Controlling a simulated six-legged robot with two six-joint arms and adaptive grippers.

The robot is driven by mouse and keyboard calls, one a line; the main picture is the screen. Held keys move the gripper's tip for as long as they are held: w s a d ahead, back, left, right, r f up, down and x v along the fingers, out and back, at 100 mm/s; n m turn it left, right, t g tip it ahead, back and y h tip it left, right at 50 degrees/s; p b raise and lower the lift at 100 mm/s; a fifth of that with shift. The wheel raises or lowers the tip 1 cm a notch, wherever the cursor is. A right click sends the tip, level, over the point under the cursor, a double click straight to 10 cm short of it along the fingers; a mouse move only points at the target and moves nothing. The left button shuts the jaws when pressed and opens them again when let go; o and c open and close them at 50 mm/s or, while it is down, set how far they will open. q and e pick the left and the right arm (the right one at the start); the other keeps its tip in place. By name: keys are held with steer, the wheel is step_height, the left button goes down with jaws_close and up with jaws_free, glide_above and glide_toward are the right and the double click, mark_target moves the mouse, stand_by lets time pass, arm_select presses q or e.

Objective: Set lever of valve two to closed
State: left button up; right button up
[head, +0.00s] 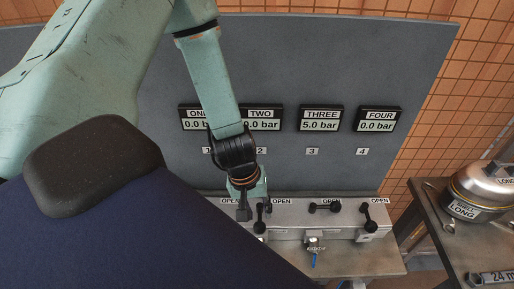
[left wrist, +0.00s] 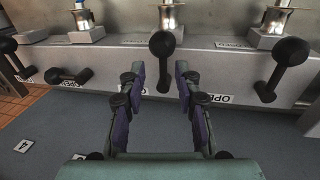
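The lever of valve two (left wrist: 162,47) is a black lever with a round knob. In the left wrist view it lies between the fingertips of my left gripper (left wrist: 160,75), pointing straight along the fingers. The fingers are open, with a gap visible on both sides of the lever. The lever also shows in the head view (head: 260,226), just below my left gripper (head: 254,205), which partly covers the area around valve two. Display TWO (head: 264,125) is partly hidden by my arm. My right gripper is not in view.
The valve three lever (head: 324,207) lies crosswise on the grey manifold (head: 340,226); the valve four lever (head: 368,216) is tilted. Another lever (left wrist: 284,68) is right in the wrist view. A grey panel (head: 330,60) stands behind. A side table (head: 446,238) holds a metal vessel (head: 478,190).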

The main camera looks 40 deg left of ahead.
arm_select(q)
steer(key=shift+r, duration=0.5)
steer(key=shift+w+r, duration=0.15)
steer(key=shift+r, duration=0.4)
steer(key=shift+s+r, duration=0.2)
steer(key=shift+r, duration=1.2)
steer(key=shift+s+r, duration=0.15)
steer(key=shift+r, duration=1.2)
steer(key=shift+w, duration=0.15)
